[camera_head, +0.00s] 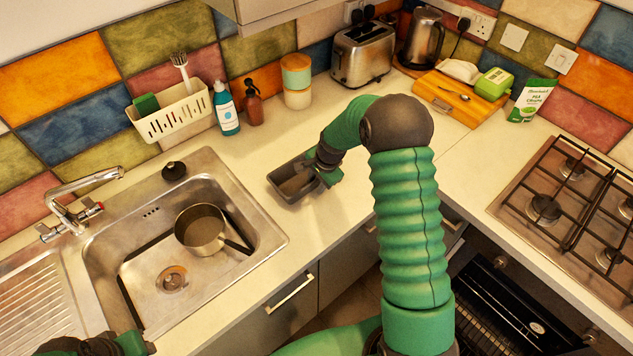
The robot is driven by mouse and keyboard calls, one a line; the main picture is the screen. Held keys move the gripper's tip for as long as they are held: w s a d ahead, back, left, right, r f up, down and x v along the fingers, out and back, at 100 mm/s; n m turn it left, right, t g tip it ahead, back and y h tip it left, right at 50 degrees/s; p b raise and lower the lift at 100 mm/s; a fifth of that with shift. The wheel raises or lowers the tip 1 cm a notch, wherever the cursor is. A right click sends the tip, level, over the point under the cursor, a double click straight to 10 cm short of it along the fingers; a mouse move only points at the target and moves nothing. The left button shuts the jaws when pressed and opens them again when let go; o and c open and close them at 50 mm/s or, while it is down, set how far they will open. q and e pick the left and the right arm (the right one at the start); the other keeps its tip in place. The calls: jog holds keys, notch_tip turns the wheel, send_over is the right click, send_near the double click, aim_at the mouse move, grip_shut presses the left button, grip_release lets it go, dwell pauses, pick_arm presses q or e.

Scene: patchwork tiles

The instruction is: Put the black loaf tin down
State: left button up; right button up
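The black loaf tin (284,189) is at the counter's surface, to the right of the sink. It looks dark grey and level, with its open top facing up. My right gripper (318,172) is at the tin's right end, with its fingers at the rim there. The fingertips are partly hidden by the hand and the rim, so I cannot tell whether they are closed on it. A part of my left arm (95,346) shows at the bottom left corner, far from the tin; its fingers are not visible.
The sink (262,232) with a saucepan (201,230) lies left of the tin. A wooden board (452,100) and the gas hob (575,200) are right. Counter (270,140) behind the tin is clear.

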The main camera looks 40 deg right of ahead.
jog(key=v, duration=1.2)
jog(key=s+a+f+n, duration=0.3)
jog(key=s+a+n, duration=1.3)
jog(key=a+n, duration=0.1)
jog(key=shift+a+g+b, duration=0.3)
jog(key=shift+a+b, duration=0.15)
jog(key=shift+a, duration=0.05)
jog(key=shift+s, duration=0.1)
jog(key=shift+d, duration=0.2)
